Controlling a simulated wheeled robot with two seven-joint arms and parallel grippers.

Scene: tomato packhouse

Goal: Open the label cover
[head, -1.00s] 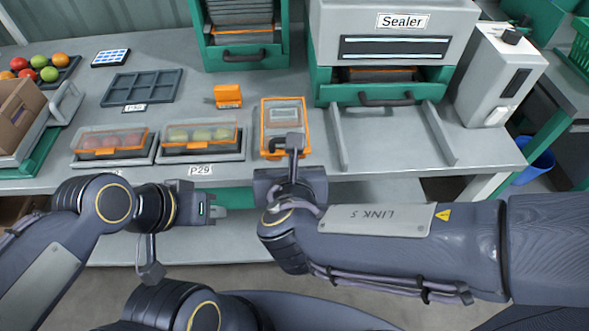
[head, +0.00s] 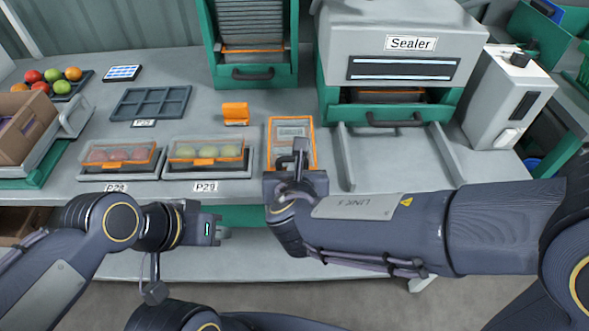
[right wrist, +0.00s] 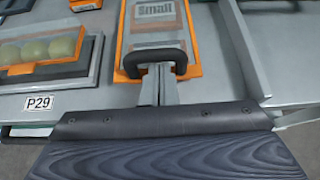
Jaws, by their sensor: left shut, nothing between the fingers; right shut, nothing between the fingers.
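The label cover (head: 290,128) is a clear lid with an orange frame, lying flat over a label on the bench. In the right wrist view the label under the cover (right wrist: 122,50) reads "Small". A dark arched handle (right wrist: 178,55) shows at its near edge. My right gripper (right wrist: 158,72) is shut and empty, its grey fingertips at the handle; I cannot tell whether they touch. In the head view its wrist hides the cover's near edge. My left gripper (head: 226,232) is shut and empty, in front of the bench edge, well away from the cover.
Two clear-lidded punnets on trays, one at label P29 (head: 205,187), stand left of the cover. An empty grey tray (head: 150,103) lies further back.

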